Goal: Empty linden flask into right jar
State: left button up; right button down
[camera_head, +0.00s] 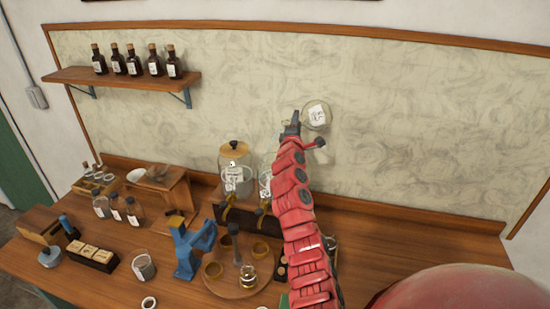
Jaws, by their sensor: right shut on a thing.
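My right gripper (294,126) is raised above the bench in front of the back panel, shut on a clear round glass flask (322,107) with a white label. The label's writing is too small to read, and the flask's tilt and contents are unclear. Below stand two glass jars. The left jar (232,188) has a wooden lid with a dark knob and a white label. The right jar (265,172) is mostly hidden behind my red right arm, including most of its top. My left gripper is not in view.
A wall shelf (135,78) with several corked brown bottles is at upper left. On the bench are a blue stand (186,250), small labelled bottles (117,210), a glass beaker (144,267) and a round wooden tray (225,285). The bench's right part looks clear.

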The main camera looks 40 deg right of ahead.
dwell(0.4)
jog(key=shift+w+a+r+n+t, duration=0.1)
jog(key=shift+a+r+n+t, duration=0.15)
jog(key=shift+n, duration=0.45)
jog(key=shift+b, duration=0.3)
jog(key=shift+n, duration=0.5)
jog(key=shift+r, duration=0.1)
